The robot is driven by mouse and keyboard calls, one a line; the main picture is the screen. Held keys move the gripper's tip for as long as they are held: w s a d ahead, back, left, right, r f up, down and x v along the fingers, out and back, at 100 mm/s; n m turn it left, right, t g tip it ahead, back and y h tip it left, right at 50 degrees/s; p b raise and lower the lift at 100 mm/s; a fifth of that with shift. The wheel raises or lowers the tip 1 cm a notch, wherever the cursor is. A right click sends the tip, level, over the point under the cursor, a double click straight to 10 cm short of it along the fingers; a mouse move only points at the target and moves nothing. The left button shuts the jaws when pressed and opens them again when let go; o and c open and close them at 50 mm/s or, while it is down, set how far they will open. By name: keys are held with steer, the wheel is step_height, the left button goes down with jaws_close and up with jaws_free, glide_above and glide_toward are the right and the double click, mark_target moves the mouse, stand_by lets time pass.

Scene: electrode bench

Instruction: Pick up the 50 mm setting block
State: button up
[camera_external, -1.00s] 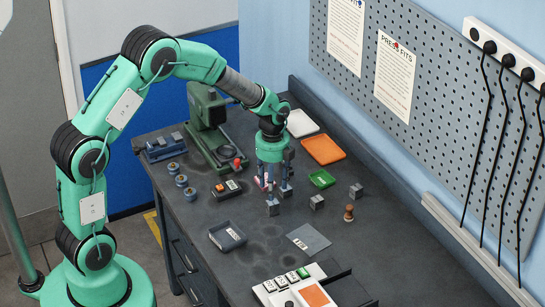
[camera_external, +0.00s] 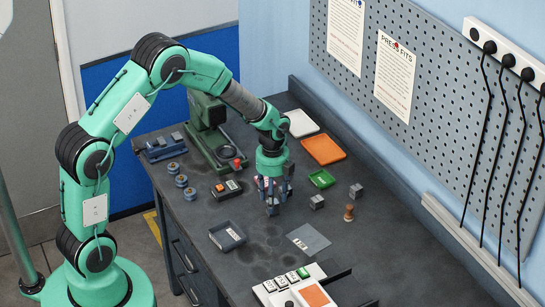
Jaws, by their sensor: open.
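My gripper (camera_external: 271,198) points straight down over the middle of the bench with its fingers open. A small grey metal block (camera_external: 273,209) stands right under and between the fingers, which hide its upper part. Whether the fingers touch it, I cannot tell. Two similar grey blocks stand to the right: one close by (camera_external: 317,202) and one farther right (camera_external: 356,191). Any size marks on the blocks are too small to read, so I cannot tell which is the 50 mm one.
A green press (camera_external: 208,115) stands behind the gripper. A green tray (camera_external: 321,179), an orange tray (camera_external: 323,150) and a brown peg (camera_external: 349,213) are to the right. A dark tray (camera_external: 228,236) and a grey sheet (camera_external: 308,240) lie in front.

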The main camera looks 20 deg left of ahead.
steer(key=shift+f, duration=1.3)
steer(key=shift+c, duration=0.3)
jaws_close()
